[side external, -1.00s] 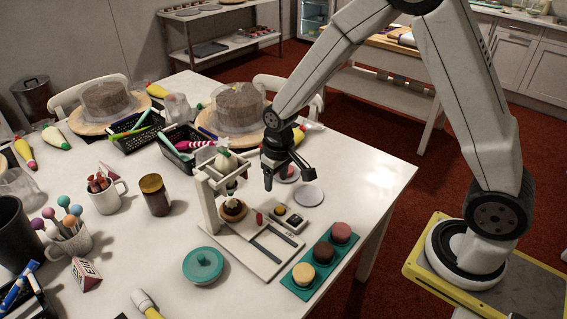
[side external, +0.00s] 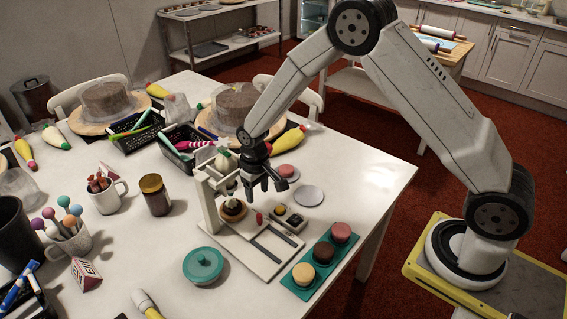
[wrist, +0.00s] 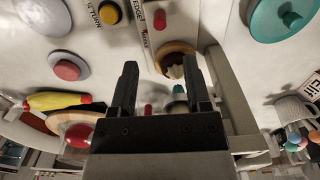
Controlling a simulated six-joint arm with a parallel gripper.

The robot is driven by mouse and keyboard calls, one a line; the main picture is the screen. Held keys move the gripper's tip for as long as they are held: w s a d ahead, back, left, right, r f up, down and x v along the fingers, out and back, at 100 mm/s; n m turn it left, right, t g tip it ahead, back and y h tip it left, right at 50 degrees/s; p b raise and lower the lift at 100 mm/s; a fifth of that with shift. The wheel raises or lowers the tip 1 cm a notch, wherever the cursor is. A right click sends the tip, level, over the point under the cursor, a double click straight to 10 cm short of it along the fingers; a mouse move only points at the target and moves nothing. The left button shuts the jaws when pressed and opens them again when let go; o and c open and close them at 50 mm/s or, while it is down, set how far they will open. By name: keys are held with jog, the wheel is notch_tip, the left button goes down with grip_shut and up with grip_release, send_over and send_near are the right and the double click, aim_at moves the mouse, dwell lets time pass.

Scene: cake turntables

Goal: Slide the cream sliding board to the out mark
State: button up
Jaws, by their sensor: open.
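The cream sliding board (side external: 243,228) is part of a cream stand with dark slots and an upright frame (side external: 206,205). A brown-topped cake (side external: 233,209) sits on it beneath a piping bag (side external: 226,160). A red peg (side external: 259,216) stands beside the cake; in the wrist view a red peg (wrist: 160,18) lies next to the "EDGE" label. My gripper (side external: 265,187) is open and empty, above and behind the peg and the cake. In the wrist view my gripper's fingers (wrist: 161,66) are apart, with the cake (wrist: 171,66) showing between them. I cannot make out the out mark.
A yellow button box (side external: 280,211) stands right of the peg. A teal tray (side external: 300,285) with three round cakes lies at the front right, and a teal lidded dish (side external: 203,264) at the front left. A white plate (side external: 308,195) and black baskets (side external: 184,140) are nearby.

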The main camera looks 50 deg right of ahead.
aim_at(260, 216)
jog(key=shift+f, duration=4.55)
grip_shut()
jog(key=shift+s, duration=6)
jog(key=shift+s+f, duration=0.1)
jog(key=shift+s, duration=0.05)
grip_release()
jog(key=shift+w, duration=0.2)
